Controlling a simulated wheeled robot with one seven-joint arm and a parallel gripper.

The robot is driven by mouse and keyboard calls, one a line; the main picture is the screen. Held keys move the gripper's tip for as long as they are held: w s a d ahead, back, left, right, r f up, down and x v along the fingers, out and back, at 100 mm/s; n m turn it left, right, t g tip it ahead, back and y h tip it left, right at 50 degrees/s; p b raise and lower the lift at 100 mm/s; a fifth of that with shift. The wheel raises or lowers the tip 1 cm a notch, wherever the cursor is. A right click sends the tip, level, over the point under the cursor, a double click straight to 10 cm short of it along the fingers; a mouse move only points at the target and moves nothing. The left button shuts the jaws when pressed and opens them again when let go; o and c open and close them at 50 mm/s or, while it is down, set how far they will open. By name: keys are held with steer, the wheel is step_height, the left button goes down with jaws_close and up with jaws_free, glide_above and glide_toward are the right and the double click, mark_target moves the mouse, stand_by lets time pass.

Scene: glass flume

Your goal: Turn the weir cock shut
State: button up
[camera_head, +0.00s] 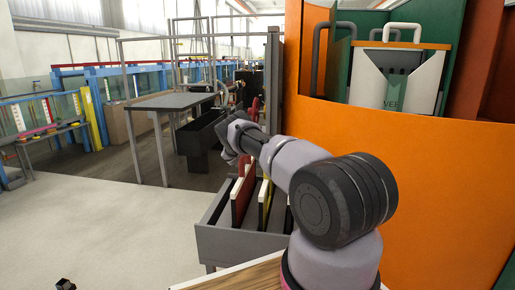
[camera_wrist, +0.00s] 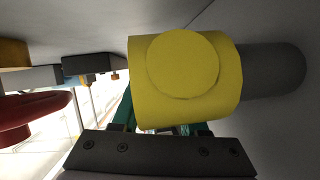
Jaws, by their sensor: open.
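In the wrist view a large yellow cylinder (camera_wrist: 205,85) with a round raised cap fills the middle, on a dark grey pipe (camera_wrist: 275,72) that runs off right. It may be part of the weir cock; I cannot tell for sure. My gripper (camera_head: 230,150) is open at the end of the outstretched arm in the head view. In the wrist view, green finger parts show at the yellow cylinder's lower edge, and the cylinder hides the fingertips. Whether they touch it is not clear. A red rounded part (camera_wrist: 35,118) is at the left. The cock is not clearly visible in the head view.
A grey rack (camera_head: 238,245) with upright red and yellow-edged panels stands below my arm. A tall orange cabinet (camera_head: 400,150) is close on the right. A grey table (camera_head: 170,102) and blue-framed glass flumes (camera_head: 125,85) stand further back. Floor at the left is mostly clear.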

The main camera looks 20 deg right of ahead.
jaws_close()
stand_by(1.4)
